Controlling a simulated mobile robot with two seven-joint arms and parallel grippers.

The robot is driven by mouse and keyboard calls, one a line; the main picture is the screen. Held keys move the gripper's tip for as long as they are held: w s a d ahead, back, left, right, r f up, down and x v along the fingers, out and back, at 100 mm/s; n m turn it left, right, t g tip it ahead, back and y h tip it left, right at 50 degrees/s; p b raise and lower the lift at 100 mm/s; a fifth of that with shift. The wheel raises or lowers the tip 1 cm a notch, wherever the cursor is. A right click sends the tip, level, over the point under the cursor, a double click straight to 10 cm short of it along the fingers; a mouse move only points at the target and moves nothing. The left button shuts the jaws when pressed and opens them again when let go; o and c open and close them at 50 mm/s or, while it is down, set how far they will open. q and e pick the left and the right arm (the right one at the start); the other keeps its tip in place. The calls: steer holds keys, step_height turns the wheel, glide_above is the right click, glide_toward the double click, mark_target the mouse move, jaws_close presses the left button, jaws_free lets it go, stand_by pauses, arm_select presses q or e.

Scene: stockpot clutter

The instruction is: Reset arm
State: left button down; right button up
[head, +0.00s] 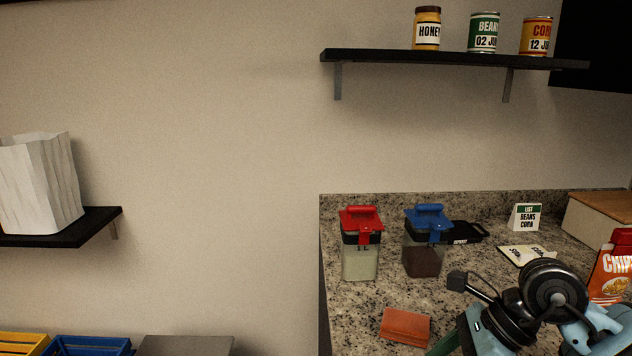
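My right arm (535,295) comes in at the lower right, over the granite counter. Its wrist end points down and left toward the bottom edge of the head view. The fingers of my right gripper cannot be made out, so I cannot tell whether it is open, shut or holding anything. My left arm and gripper are not in view.
A shelf (450,58) above holds honey (427,30) and cans. A paper bag (40,185) stands left.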

steer(key=s+a+m+y, duration=0.5)
steer(key=a+m+y, duration=0.3)
steer(key=a+y, duration=0.35)
steer(key=d+f+m+t+h, duration=0.4)
steer(key=f+m+t, duration=0.15)
steer(key=m, duration=0.45)
steer(key=s+d+f+m+t+h+p, duration=0.1)
steer(key=d+f+m+t+h, duration=0.3)
steer(key=f+m, duration=0.5)
steer(key=d+f+m+t+h, duration=0.35)
steer(key=m+t, duration=0.35)
steer(key=m, duration=0.5)
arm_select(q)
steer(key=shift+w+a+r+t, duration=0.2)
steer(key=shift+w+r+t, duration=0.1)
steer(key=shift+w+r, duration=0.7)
arm_select(e)
steer(key=s+d+f+m+g+h, duration=0.2)
steer(key=s+f+m+g+h, duration=0.3)
steer(key=s+f, duration=1.1)
steer(key=s+m+g, duration=0.2)
steer(key=m+g, duration=0.1)
steer(key=shift+m, duration=0.4)
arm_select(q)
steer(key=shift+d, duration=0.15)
arm_select(e)
steer(key=shift+f, duration=0.1)
steer(key=shift+o, duration=0.6)
